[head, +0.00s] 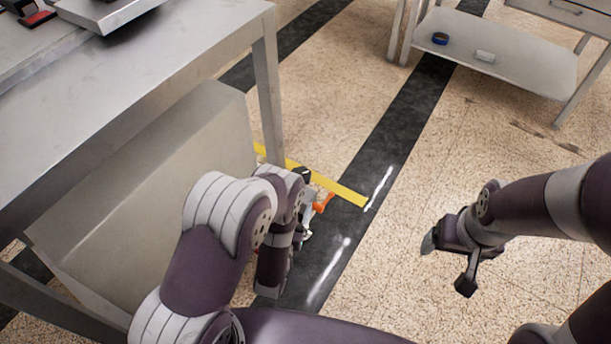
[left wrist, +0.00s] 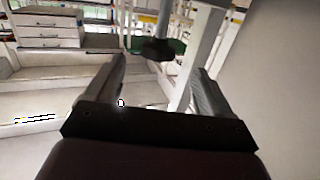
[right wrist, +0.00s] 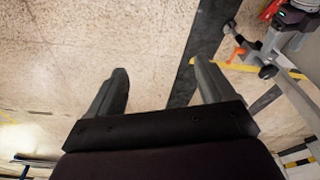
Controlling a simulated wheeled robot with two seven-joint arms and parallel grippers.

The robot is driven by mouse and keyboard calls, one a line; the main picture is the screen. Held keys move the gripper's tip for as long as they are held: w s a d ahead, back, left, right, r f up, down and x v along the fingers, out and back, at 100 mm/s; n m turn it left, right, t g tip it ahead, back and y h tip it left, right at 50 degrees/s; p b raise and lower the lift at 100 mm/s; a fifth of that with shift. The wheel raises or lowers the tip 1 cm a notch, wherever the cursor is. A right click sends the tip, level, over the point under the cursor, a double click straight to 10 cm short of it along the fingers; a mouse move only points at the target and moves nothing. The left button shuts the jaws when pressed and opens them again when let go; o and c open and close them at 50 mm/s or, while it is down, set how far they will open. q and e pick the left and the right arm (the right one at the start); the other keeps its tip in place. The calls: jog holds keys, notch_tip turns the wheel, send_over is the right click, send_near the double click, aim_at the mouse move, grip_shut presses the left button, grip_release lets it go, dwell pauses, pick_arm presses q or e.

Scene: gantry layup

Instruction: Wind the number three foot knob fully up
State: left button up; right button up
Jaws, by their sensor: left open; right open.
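A dark round knob (left wrist: 157,48) on a grey post shows in the left wrist view, beyond and between the fingertips of my left gripper (left wrist: 157,75). That gripper is open and empty, and the knob looks apart from its fingers. No number can be read on the knob. In the head view my left arm's links mostly hide this gripper, low beside the bench. My right gripper (head: 447,263) is open and empty over the bare floor at the right; its spread fingers also show in the right wrist view (right wrist: 160,72).
A metal bench (head: 120,95) stands at the left with a grey box-like body under it. An orange handle (head: 323,202) is near the floor by a yellow strip (head: 340,190); the handle also shows in the right wrist view (right wrist: 237,53). A shelved table (head: 500,60) stands at the back right. Floor between is clear.

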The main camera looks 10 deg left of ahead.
aim_at(302, 168)
pick_arm(q)
jog(key=shift+t, duration=0.4)
jog(key=w+b, duration=0.1)
jog(key=w, duration=0.3)
jog(key=w+b, duration=0.2)
jog(key=w, duration=0.2)
jog(key=w+r+b, duration=0.1)
jog(key=w+b, duration=0.1)
jog(key=w, duration=0.2)
jog(key=shift+w+r, duration=0.2)
jog(key=shift+w, duration=0.25)
pick_arm(e)
jog(key=shift+g, duration=0.3)
jog(key=f, duration=0.5)
jog(key=shift+s+f, duration=0.25)
jog(key=shift+s, duration=0.1)
pick_arm(q)
jog(key=c, duration=1)
